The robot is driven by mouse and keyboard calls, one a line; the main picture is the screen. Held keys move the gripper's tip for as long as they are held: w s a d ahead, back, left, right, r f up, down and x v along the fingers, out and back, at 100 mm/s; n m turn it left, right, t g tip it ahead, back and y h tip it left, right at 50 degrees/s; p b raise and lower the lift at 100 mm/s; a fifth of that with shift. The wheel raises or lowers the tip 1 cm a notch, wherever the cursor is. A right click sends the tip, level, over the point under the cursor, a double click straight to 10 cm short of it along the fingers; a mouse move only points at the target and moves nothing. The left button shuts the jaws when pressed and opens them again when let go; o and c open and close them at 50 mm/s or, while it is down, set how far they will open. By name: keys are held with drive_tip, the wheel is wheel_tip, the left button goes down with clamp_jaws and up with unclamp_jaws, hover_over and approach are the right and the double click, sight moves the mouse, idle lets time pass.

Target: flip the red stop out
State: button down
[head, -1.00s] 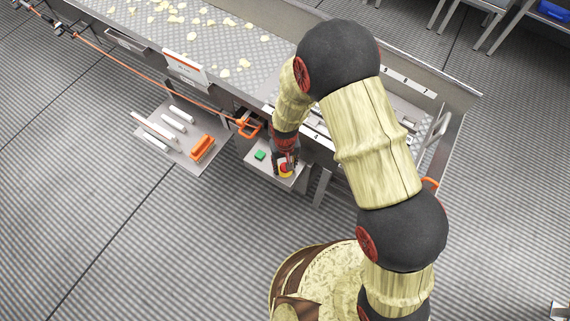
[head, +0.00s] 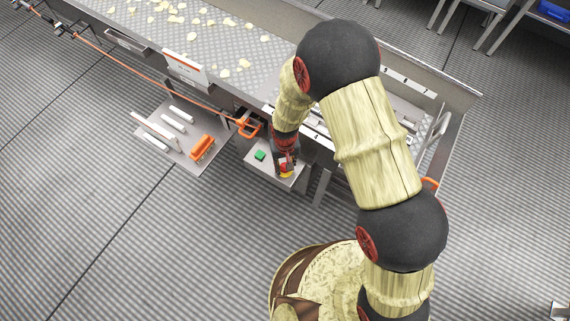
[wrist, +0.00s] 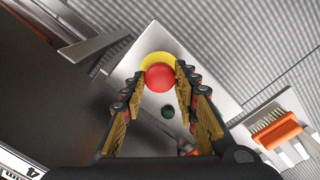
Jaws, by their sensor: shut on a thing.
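The red stop (wrist: 159,77) is a round red knob on a yellow ring (wrist: 150,60), set on a pale metal panel. In the head view, its yellow and red parts (head: 286,174) show just below my gripper (head: 286,163), which partly hides them. In the wrist view, the two fingers of my gripper (wrist: 160,84) stand on either side of the red knob. My gripper is shut on the knob. The exact contact of the fingertips is hard to see.
A green button (head: 260,155) is on the same panel, close to my gripper. An orange brush (head: 202,147) and several white bars lie on a tray (head: 180,152) to the left. The metal conveyor (head: 215,45) with pale chips runs behind. An orange handle (head: 248,127) hangs nearby.

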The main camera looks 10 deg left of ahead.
drive_tip(key=shift+r+p, duration=0.9)
drive_tip(key=shift+r, duration=0.05)
drive_tip(key=c, duration=1.3)
unclamp_jaws()
drive_tip(key=shift+c, duration=0.2)
wheel_tip(320, 180, up, 12)
